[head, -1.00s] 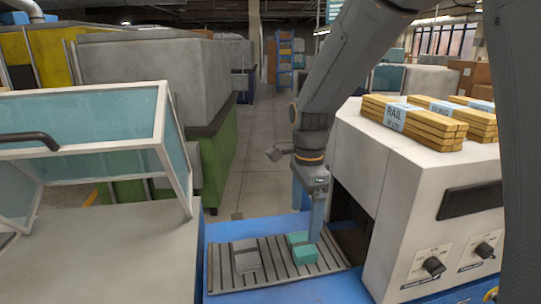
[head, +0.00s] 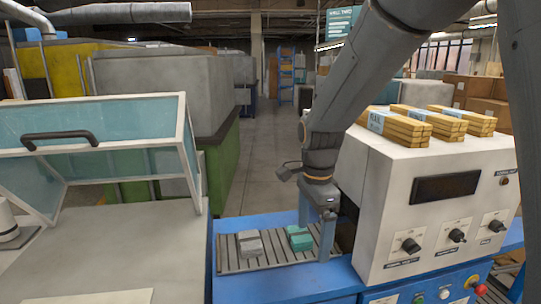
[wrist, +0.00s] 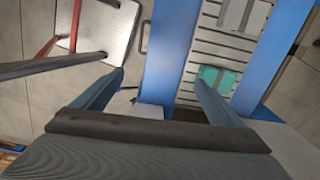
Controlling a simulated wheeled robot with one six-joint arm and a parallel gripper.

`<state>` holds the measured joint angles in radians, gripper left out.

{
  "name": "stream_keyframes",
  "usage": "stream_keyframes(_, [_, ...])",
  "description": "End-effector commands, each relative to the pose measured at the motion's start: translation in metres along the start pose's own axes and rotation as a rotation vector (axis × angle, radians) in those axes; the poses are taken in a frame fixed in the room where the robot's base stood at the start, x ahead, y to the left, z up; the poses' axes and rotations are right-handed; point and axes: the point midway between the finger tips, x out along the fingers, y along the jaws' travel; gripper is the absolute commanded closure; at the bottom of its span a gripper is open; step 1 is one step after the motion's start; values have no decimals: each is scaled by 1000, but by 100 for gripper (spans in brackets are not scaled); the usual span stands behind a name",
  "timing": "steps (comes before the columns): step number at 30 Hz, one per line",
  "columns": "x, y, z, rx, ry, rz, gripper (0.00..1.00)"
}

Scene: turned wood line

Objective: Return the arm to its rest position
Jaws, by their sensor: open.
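My gripper (head: 316,230) hangs on my arm over the right part of the slatted bed, with its fingers pointing down. In the wrist view its two fingers (wrist: 160,82) stand wide apart with nothing between them. A teal block (head: 299,238) lies on the slats beside the fingers; one finger overlaps its edge in the wrist view (wrist: 222,79). I cannot tell whether they touch. A grey block (head: 249,243) lies on the slats to the left of the teal one.
The white machine (head: 385,220) with knobs stands close on the right, bundles of yellow wood strips (head: 395,126) on top. A blue frame (head: 280,285) borders the slatted bed (head: 270,262). On the left is a teal-paned hood (head: 95,165) over a grey counter (head: 120,250).

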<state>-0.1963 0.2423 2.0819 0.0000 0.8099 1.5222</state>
Motion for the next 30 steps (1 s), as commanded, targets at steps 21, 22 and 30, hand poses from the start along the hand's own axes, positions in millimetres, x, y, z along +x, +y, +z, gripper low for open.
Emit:
stream_keyframes(21, [32, 79, -38, -717, 31, -55, 9])
stream_keyframes(22, [34, 86, -41, -776, 36, -59, 9])
stream_keyframes(30, [52, 134, -55, -1206, 85, -78, 9])
